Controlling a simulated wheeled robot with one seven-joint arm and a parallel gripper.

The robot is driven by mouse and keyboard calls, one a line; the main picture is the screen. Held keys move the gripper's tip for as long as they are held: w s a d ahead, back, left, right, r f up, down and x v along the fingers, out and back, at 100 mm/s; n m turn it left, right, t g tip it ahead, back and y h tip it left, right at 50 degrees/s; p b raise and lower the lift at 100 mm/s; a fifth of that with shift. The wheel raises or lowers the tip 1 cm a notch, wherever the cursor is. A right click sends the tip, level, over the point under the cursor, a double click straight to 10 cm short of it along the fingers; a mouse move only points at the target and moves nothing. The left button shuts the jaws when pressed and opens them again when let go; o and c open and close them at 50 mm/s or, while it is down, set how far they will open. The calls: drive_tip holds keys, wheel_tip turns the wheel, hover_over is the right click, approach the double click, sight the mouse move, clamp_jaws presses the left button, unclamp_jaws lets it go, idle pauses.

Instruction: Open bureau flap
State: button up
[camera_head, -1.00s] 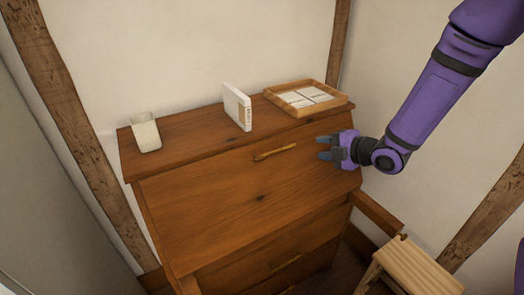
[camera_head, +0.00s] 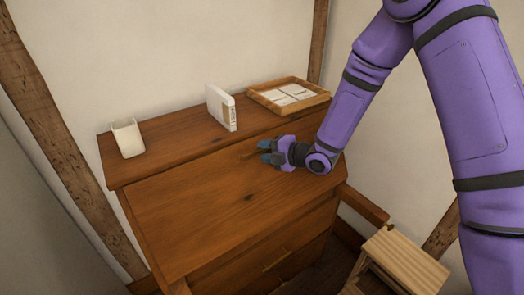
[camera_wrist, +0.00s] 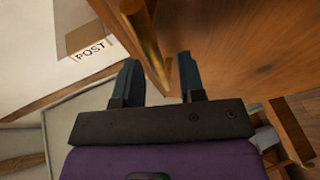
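The wooden bureau's sloped flap (camera_head: 215,205) is closed, lying flush below the bureau top. Its slim brass-coloured handle (camera_head: 248,155) runs along the upper part of the flap, its right portion hidden by my gripper. My gripper (camera_head: 266,152) is at the handle's right end. In the wrist view the handle (camera_wrist: 146,42) reaches down between the two dark fingertips of my gripper (camera_wrist: 159,72). The fingers stand apart, with gaps visible beside the bar. The flap's wood (camera_wrist: 235,45) fills the right of the wrist view.
On the bureau top (camera_head: 170,152) stand a cream cup (camera_head: 128,138), an upright white box (camera_head: 221,108) and a wooden tray (camera_head: 318,98) with cards. A wooden stool (camera_head: 405,258) stands at the bureau's lower right. Drawers (camera_head: 275,262) lie below the flap.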

drive_tip(key=shift+w+a+f, duration=0.2)
drive_tip(key=shift+w+a, duration=0.2)
drive_tip(key=shift+a, duration=0.2)
drive_tip(key=shift+c, duration=0.5)
clamp_jaws()
